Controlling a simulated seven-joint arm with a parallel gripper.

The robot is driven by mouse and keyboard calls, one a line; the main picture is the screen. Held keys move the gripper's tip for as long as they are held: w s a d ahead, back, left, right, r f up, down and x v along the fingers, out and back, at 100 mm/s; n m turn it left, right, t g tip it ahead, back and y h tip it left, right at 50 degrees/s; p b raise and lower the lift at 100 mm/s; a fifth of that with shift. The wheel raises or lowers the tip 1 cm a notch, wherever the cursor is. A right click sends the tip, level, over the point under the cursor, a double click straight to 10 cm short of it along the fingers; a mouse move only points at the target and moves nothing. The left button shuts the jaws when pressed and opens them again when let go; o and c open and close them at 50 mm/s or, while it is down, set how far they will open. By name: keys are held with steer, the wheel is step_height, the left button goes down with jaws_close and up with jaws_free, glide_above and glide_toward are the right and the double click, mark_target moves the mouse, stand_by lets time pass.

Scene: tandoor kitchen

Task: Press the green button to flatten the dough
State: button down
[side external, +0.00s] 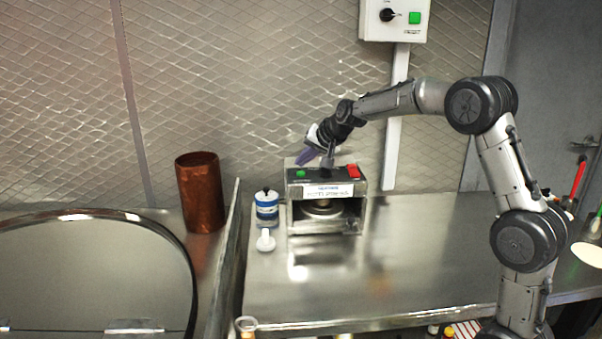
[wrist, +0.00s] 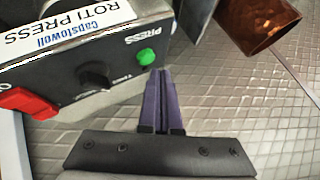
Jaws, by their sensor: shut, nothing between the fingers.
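The roti press (side external: 327,190) is a steel box with a dark top panel, standing on the steel counter. Its green button (side external: 301,174) is at the left of the panel and a red switch (side external: 353,171) is at the right. In the wrist view the green button (wrist: 147,57) sits by the word PRESS, just left of my fingertips. My gripper (side external: 300,160) is shut and empty, with purple fingers above the green button's end of the press. In the wrist view my gripper (wrist: 160,75) shows both fingers together, close to the button; contact cannot be told. Dough cannot be made out inside the press.
A blue-and-white jar (side external: 266,208) and a small white object (side external: 265,240) stand left of the press. A copper cylinder (side external: 200,192) stands beyond a metal divider (side external: 229,250). The counter (side external: 420,245) right of the press is mostly clear. A wall control box (side external: 394,20) hangs above.

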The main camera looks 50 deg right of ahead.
mark_target(303, 177)
steer(key=shift+f, duration=0.1)
steer(key=shift+f, duration=0.3)
steer(key=shift+f, duration=0.55)
stand_by(0.8)
steer(key=shift+r, duration=0.95)
step_height(303, 177, up, 5)
stand_by(0.5)
steer(key=shift+a, duration=0.1)
stand_by(0.4)
